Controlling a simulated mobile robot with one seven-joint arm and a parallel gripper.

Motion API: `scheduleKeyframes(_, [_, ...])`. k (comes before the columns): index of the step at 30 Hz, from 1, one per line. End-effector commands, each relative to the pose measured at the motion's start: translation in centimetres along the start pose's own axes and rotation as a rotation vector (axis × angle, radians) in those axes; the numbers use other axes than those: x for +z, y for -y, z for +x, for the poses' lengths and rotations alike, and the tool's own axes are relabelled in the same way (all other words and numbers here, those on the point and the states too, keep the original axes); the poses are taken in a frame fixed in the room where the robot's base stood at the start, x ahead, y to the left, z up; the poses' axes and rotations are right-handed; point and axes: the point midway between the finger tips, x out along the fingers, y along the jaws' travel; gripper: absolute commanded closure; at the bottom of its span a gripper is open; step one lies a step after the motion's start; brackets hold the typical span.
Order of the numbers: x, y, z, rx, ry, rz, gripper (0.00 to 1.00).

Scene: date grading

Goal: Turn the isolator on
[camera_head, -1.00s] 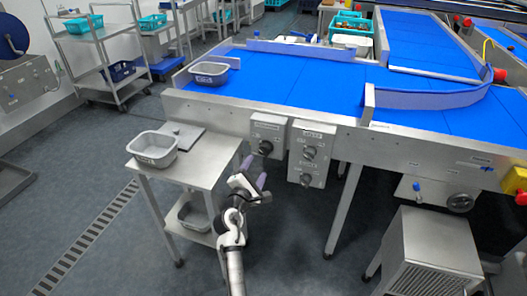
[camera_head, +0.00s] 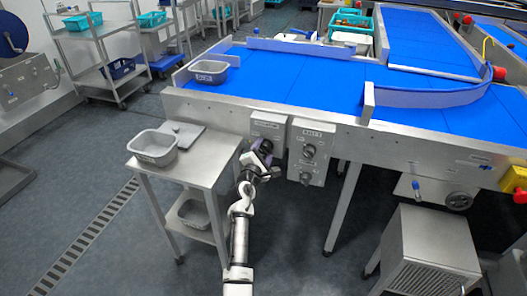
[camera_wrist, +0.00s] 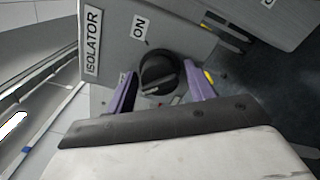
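The isolator is a grey box (camera_head: 268,124) on the front of the conveyor frame, left of a taller grey box with two knobs. In the wrist view its panel (camera_wrist: 112,45) carries the labels ISOLATOR and ON, and a black rotary knob (camera_wrist: 158,72). My gripper (camera_wrist: 160,90) has its two purple fingers spread on either side of the knob, with a gap visible at least on the left. Whether either finger touches the knob I cannot tell. In the head view my gripper (camera_head: 262,152) is at the isolator and hides its knob.
The control box with two knobs (camera_head: 311,150) stands close on the right. A steel table (camera_head: 205,165) with a grey tub (camera_head: 153,147) is close on the left. The blue conveyor belt (camera_head: 300,78) lies above and behind. Open floor is below.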

Motion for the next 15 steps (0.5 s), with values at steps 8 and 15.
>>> scheduleKeyframes(8, [0.0, 0.02, -0.02, 0.0, 0.0, 0.0, 0.83])
scheduleKeyframes(15, [-0.02, 0.12, -0.02, -0.001, 0.001, 0.018, 0.84])
